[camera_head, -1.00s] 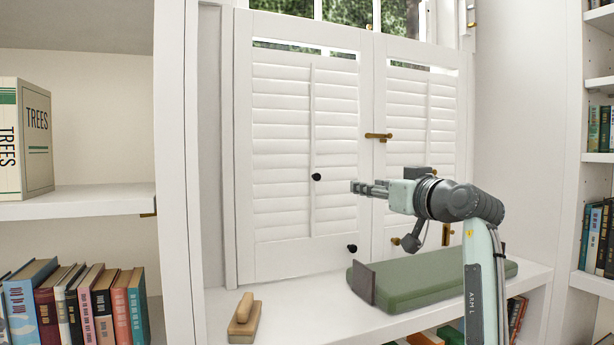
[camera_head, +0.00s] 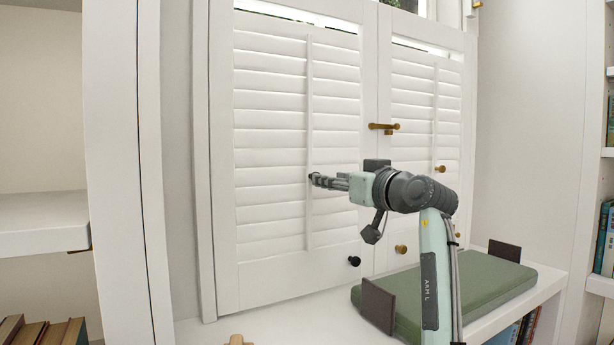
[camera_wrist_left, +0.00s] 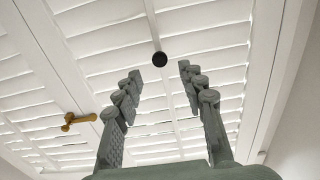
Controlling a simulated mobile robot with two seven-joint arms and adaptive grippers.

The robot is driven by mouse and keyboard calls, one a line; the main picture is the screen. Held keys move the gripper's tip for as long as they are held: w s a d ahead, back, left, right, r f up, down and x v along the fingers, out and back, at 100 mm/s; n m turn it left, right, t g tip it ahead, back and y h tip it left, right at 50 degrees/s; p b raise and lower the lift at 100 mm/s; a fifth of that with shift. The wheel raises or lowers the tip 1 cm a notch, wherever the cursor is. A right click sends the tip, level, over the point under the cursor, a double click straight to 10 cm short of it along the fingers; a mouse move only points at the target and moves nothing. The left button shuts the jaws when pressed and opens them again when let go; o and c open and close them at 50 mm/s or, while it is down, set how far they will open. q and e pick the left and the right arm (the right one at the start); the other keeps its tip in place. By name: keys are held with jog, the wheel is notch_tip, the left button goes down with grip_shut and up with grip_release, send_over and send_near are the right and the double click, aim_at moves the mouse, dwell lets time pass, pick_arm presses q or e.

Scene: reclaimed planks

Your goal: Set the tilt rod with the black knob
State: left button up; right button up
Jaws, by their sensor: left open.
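The left shutter panel (camera_head: 270,160) has white slats and a vertical white tilt rod (camera_head: 309,220). The rod's small black knob (camera_head: 311,176) is partly covered by my left gripper (camera_head: 321,180) in the head view. In the left wrist view the black knob (camera_wrist_left: 159,59) shows whole, ahead of the open fingers (camera_wrist_left: 159,70) and roughly centred between their tips. The fingers are empty; no contact with the knob shows. The slats look tilted nearly shut. My right gripper is not in view.
A second black knob (camera_head: 354,261) sits low on the left panel's frame. The right panel has brass knobs (camera_head: 440,169), and a brass latch (camera_head: 382,127) spans the middle. A green cushion (camera_head: 480,290) with dark end plates lies on the white sill. A wooden piece (camera_head: 238,341) is at front left.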

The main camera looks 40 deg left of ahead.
pick_arm(q)
jog(key=x, duration=0.7)
jog(key=shift+w+a, duration=0.1)
jog(key=shift+a, duration=0.25)
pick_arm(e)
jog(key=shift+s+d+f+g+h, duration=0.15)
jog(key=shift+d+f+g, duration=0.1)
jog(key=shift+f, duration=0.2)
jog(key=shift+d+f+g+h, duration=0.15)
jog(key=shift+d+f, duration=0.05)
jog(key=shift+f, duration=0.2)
pick_arm(q)
grip_shut()
